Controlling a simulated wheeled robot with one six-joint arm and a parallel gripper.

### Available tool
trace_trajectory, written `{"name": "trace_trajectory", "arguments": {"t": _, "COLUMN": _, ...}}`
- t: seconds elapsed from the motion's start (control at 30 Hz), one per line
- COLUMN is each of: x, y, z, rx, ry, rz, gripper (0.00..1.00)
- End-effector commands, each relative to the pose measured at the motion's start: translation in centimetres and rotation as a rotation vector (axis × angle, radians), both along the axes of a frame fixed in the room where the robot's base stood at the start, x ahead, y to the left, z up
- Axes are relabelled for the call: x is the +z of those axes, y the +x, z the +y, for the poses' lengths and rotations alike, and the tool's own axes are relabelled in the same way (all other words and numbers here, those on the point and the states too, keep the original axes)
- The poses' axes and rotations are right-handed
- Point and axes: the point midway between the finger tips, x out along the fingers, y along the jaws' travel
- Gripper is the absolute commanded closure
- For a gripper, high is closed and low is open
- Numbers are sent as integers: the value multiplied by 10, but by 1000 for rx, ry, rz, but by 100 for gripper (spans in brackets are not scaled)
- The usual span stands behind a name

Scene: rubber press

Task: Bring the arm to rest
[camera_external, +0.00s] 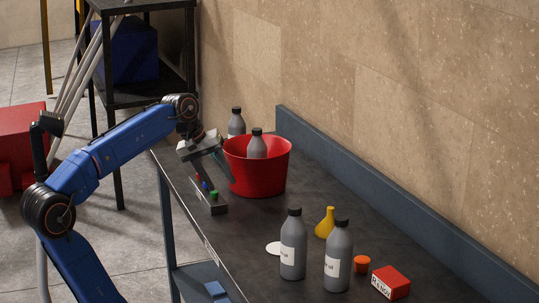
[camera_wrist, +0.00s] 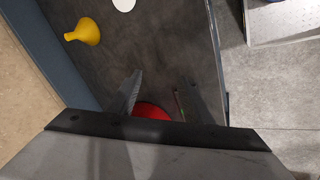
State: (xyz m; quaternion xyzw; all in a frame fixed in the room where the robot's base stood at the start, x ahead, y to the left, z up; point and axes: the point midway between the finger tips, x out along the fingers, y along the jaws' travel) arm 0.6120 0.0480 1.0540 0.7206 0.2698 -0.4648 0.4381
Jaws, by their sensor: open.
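My gripper (camera_external: 222,168) is at the left side of the red bucket (camera_external: 262,172), close to its rim, in the external view. I cannot tell whether it touches the bucket. In the wrist view the two fingers of my gripper (camera_wrist: 160,95) are spread apart with nothing held between them. A small part of the red bucket (camera_wrist: 152,110) shows behind the fingers there. My blue arm reaches in from the left, bent at the elbow. A grey bottle (camera_external: 257,146) with a black cap stands in the bucket.
Another grey bottle (camera_external: 236,124) stands behind the bucket. A button box (camera_external: 208,199) sits at the table edge below my gripper.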

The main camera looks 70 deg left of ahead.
Motion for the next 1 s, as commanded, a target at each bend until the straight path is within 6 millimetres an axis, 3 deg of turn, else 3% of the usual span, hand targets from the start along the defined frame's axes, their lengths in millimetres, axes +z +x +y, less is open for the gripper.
{"name": "trace_trajectory", "arguments": {"t": 0.2, "x": -38, "y": -47, "z": -29, "rx": 25, "ry": 106, "rz": 55, "gripper": 54}}
{"name": "trace_trajectory", "arguments": {"t": 0.5, "x": -92, "y": -91, "z": -47, "rx": -73, "ry": 274, "rz": 112, "gripper": 54}}
{"name": "trace_trajectory", "arguments": {"t": 1.0, "x": -147, "y": -123, "z": -51, "rx": -230, "ry": 459, "rz": 125, "gripper": 54}}
